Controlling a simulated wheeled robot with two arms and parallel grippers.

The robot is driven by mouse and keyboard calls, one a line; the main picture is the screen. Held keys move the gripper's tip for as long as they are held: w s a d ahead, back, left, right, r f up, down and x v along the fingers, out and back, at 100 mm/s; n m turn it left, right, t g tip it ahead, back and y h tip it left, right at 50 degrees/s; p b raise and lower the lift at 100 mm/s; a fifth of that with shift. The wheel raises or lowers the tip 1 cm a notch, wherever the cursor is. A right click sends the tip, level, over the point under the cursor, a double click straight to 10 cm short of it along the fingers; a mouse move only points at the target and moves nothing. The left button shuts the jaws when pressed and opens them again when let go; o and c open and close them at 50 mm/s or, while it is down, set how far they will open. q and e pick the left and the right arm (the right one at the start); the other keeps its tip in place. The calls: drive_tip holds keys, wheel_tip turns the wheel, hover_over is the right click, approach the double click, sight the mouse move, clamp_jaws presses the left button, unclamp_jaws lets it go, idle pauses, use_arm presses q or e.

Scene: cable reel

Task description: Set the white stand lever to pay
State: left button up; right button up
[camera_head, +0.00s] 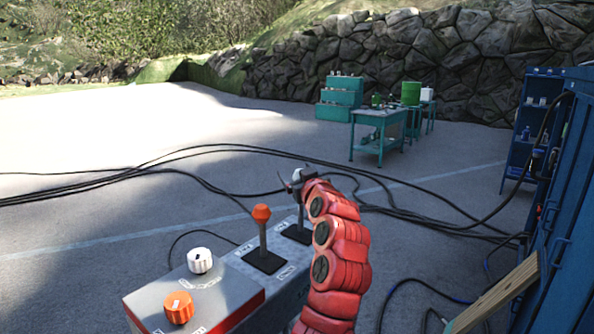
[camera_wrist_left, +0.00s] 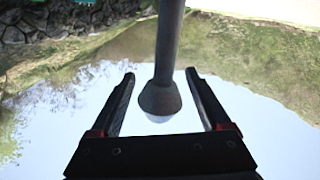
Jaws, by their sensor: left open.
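The white stand lever (camera_head: 301,214) rises from the far black plate of the grey console; its top is mostly hidden behind my left gripper (camera_head: 294,182). In the left wrist view, a grey shaft with a wider knob (camera_wrist_left: 160,98) reaches between the two fingers of my left gripper (camera_wrist_left: 162,90). The fingers are open, with a gap on each side of the knob. The knob's underside looks pale. I cannot read the labels beside the lever. My right gripper is not in view.
An orange-topped lever (camera_head: 262,235) stands just left of it on the console (camera_head: 240,285). A white knob (camera_head: 200,261) and an orange knob (camera_head: 178,307) sit nearer. Black cables (camera_head: 200,150) cross the ground. A blue cabinet (camera_head: 570,200) and a wooden plank (camera_head: 495,295) stand right.

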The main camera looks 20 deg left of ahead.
use_arm(q)
clamp_jaws()
idle(0.3)
